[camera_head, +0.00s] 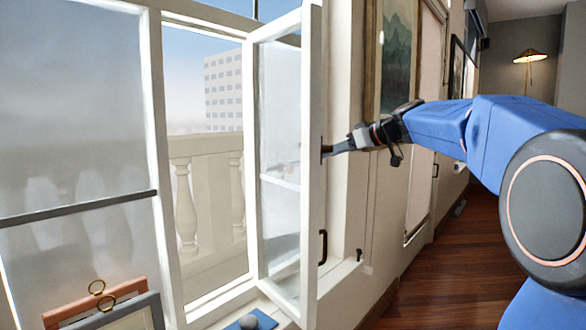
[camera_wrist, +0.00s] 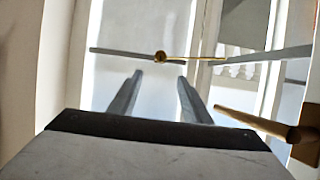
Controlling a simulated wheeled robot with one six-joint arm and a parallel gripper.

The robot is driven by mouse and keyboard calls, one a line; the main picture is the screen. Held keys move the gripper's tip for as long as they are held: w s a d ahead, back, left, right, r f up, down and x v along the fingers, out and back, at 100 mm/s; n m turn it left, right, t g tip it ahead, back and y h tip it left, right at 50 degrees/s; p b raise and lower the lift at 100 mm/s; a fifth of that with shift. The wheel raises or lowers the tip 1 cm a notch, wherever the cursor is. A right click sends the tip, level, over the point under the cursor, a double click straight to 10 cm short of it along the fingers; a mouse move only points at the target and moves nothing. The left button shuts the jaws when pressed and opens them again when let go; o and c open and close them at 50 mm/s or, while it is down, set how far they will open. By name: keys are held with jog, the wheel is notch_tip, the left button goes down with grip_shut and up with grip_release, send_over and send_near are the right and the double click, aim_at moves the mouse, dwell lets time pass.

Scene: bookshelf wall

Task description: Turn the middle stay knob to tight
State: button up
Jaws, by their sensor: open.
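In the head view, my gripper (camera_head: 327,151) is beside the edge of the open white window sash (camera_head: 311,180). I cannot make out the knob there. The knob's turn position is not readable.
A brown bar-like handle (camera_wrist: 255,122) lies close at the right of the wrist view. In the head view, a dark handle (camera_head: 323,247) is on the sash, and picture frames (camera_head: 110,312) stand lower left. Wooden floor (camera_head: 460,255) is clear at the right.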

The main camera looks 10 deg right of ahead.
jog(key=x, duration=1.6)
jog(key=shift+f, duration=0.15)
jog(key=shift+w+a, duration=0.1)
jog(key=shift+a, duration=0.05)
jog(key=c, duration=1)
